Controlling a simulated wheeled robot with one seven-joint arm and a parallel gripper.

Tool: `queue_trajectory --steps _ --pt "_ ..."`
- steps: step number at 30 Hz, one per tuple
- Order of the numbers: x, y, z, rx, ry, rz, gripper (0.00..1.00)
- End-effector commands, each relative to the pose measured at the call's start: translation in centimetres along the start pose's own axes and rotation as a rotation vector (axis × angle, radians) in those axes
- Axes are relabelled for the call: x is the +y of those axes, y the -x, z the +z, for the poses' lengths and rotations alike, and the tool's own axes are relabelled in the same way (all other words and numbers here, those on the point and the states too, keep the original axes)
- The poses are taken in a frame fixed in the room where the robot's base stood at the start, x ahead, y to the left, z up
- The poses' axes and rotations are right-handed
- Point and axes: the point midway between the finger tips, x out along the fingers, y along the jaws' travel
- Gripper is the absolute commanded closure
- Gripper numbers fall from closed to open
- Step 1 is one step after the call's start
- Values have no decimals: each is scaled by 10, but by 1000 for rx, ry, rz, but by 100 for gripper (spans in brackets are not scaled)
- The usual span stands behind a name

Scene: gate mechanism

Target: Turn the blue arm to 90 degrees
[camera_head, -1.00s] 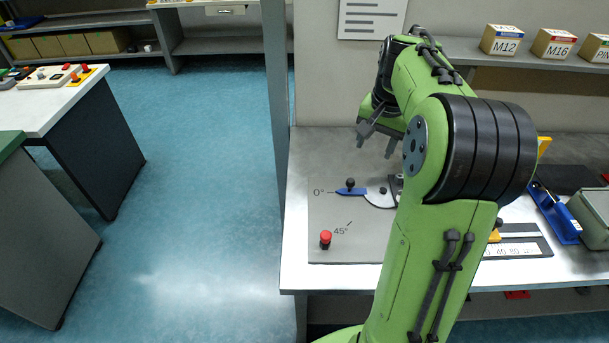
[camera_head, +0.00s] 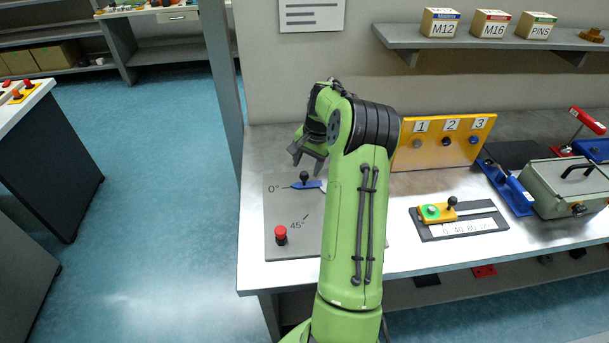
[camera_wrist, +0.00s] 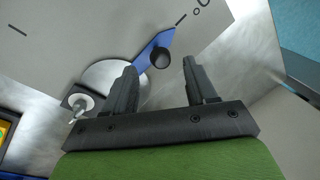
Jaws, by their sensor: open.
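The blue arm (camera_head: 308,185) lies on a grey plate (camera_head: 275,211), its tip at the 0° mark and a dark knob (camera_head: 304,176) standing on it. My own arm hides the plate's right part in the head view. The wrist view shows the blue arm (camera_wrist: 145,50) joined to a pale disc (camera_wrist: 103,74), with the round dark knob (camera_wrist: 161,57) near its tip. My gripper (camera_head: 306,155) is open and empty above the plate. In the wrist view my gripper (camera_wrist: 160,68) has its fingers apart, with the knob appearing between them; they do not visibly grip it.
A red button (camera_head: 281,233) stands at the plate's front left, near the 45° mark. To the right are a yellow slider fixture (camera_head: 438,213), an orange numbered panel (camera_head: 408,158), a blue fixture (camera_head: 515,195) and a grey-green box (camera_head: 570,190). A shelf with labelled boxes is behind.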

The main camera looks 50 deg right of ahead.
Motion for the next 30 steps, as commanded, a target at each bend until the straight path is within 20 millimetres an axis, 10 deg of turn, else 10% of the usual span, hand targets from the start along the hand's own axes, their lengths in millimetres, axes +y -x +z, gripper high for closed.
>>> queue_trajectory --steps 15,26,30 --pt "0 -40 0 1 1 0 44" --pt "0 -39 0 1 1 0 97" --pt "0 -39 0 1 1 0 100"
